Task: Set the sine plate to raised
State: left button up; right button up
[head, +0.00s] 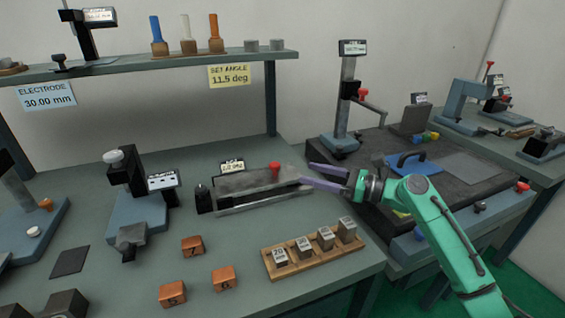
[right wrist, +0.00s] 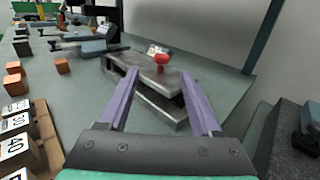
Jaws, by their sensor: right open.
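The sine plate (head: 250,187) is a long grey bar assembly on the bench with a red knob (head: 275,168) on top near its right end. In the right wrist view the sine plate (right wrist: 155,97) lies ahead of the fingers, and its red knob (right wrist: 159,60) stands upright. A dark gap shows between its upper plate and base; I cannot tell its angle. My right gripper (head: 307,174) is open and empty just off the plate's right end; its fingers (right wrist: 160,72) point along the plate, one on each side in the picture. My left gripper is out of view.
A wooden rack (head: 315,265) of numbered blocks stands in front of the plate, with several orange cubes (head: 193,246) to its left. A blue-based clamp device (head: 135,205) is left of the plate. A dark slab (head: 440,180) with a height gauge (head: 345,100) is right. A shelf (head: 180,61) is above.

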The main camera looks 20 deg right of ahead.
aim_at(279, 166)
jog(key=p+x, duration=0.1)
jog(key=x, duration=0.8)
jog(key=shift+w+d+f, duration=0.15)
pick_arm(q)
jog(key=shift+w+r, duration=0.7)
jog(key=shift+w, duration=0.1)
pick_arm(e)
jog(key=c, duration=1)
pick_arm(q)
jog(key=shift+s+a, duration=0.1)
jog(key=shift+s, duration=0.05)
pick_arm(e)
grip_shut()
